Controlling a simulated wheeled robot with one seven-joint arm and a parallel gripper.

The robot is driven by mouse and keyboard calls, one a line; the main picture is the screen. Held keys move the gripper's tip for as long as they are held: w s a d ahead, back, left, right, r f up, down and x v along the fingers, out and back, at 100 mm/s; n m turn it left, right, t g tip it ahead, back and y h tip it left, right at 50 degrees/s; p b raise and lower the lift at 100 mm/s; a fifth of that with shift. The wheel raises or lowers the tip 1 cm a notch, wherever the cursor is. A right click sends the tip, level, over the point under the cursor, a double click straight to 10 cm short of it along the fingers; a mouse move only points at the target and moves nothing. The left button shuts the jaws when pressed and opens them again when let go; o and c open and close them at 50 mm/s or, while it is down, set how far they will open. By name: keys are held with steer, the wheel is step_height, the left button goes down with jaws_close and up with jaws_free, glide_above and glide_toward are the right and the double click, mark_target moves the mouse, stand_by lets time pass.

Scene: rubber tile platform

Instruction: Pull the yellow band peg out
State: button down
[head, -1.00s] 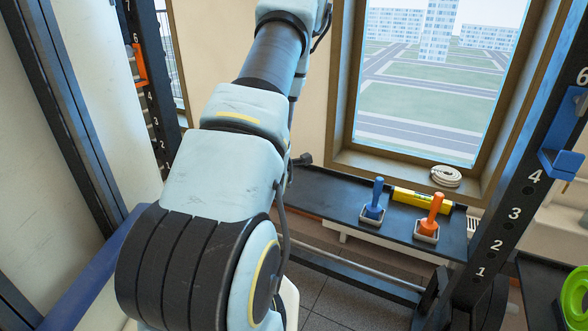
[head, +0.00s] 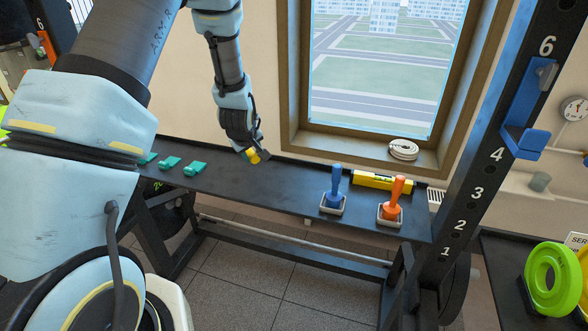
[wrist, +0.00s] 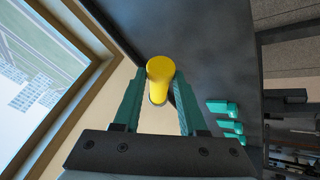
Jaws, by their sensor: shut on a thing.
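My gripper (wrist: 158,90) is shut on a yellow cylindrical piece (wrist: 160,72), which looks like the yellow band peg; the teal fingers press its two sides. A paler grey end shows just below the yellow in the wrist view. In the head view the yellow piece (head: 254,156) is at the tip of my gripper, above or in front of the bench's back edge. A small dark grey part shows beside it. I cannot tell whether the piece sits in any holder; no socket is visible around it in the wrist view.
A dark bench (head: 265,187) runs below the window. On it stand a blue peg (head: 336,184) and an orange peg (head: 397,190) in square bases, with a yellow level (head: 383,180) behind. Several teal pieces (head: 195,168) lie at left. A numbered rack post (head: 487,170) rises at right.

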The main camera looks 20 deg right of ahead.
steer(key=s+d+f+m, duration=0.1)
steer(key=s+d+m, duration=0.5)
steer(key=s+d, duration=0.4)
steer(key=shift+g+y, duration=0.4)
steer(key=shift+s+a+f+b, duration=0.15)
steer(key=shift+f+b, duration=0.65)
steer(key=shift+f, duration=0.25)
steer(key=shift+s+a+f+b, duration=0.15)
steer(key=shift+a+f+b, duration=0.05)
steer(key=shift+f+b, duration=0.75)
steer(key=shift+s+a+f+b, duration=0.15)
steer(key=shift+f+b, duration=0.55)
steer(key=shift+f, duration=0.45)
steer(key=shift+f+b, duration=0.3)
steer(key=shift+f, duration=0.05)
steer(key=shift+c, duration=1.9)
jaws_free()
steer(key=v, duration=1.1)
steer(key=shift+b, duration=0.4)
steer(key=shift+a, duration=0.1)
